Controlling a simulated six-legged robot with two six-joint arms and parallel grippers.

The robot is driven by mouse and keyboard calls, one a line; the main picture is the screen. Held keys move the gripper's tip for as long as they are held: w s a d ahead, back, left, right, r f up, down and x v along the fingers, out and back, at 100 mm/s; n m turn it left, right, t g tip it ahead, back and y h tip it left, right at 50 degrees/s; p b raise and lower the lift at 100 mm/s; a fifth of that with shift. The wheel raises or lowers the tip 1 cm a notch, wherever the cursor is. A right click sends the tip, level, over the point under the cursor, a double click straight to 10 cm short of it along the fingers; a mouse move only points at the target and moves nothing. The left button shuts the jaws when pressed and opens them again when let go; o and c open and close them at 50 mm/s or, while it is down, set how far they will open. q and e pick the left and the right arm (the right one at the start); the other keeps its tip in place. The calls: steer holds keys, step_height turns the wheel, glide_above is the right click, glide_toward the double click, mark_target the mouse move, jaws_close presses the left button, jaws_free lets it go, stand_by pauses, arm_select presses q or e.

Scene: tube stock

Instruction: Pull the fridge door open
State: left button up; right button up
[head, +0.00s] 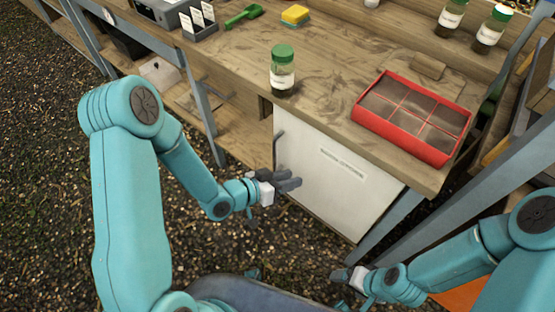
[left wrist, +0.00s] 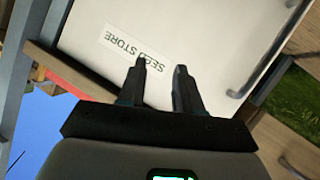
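The white fridge door (head: 335,185) is under the bench top and looks shut. It carries a label, which reads "SEED STORE" in the left wrist view (left wrist: 133,47). The grey bar handle (head: 275,150) is upright at the door's left edge; in the left wrist view the handle (left wrist: 240,91) is at the right. My left gripper (head: 296,182) is in front of the door, to the right of and below the handle. Its fingers are apart with nothing between them, and it does not hold the handle. My right gripper (head: 341,275) is low in front of the bench; its opening is unclear.
The bench top holds a green-capped jar (head: 283,72) above the door and a red divided tray (head: 410,117) at the right. A grey bench leg (head: 203,115) stands left of the fridge. The gravel floor in front is clear.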

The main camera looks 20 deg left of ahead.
arm_select(q)
steer(key=w+a+f+m+t+h+b, duration=0.1)
steer(key=w+a+f+t+b, duration=0.1)
steer(key=a+b, duration=0.1)
steer(key=m+t+b, duration=0.2)
steer(key=t+b, duration=0.1)
steer(key=b, duration=1.3)
glide_toward(275, 150)
steer(key=shift+y, duration=0.3)
steer(key=x, duration=0.3)
steer(key=b+x, duration=0.1)
steer(key=x, duration=0.3)
steer(key=b+x, duration=0.1)
steer(key=x, duration=0.2)
steer(key=shift+w+f, duration=0.2)
steer(key=shift+f, duration=0.15)
arm_select(e)
step_height(275, 150, down, 24)
steer(key=shift+w+d+r, duration=0.15)
steer(key=shift+w+d, duration=0.15)
steer(key=shift+w, duration=0.05)
arm_select(q)
jaws_close()
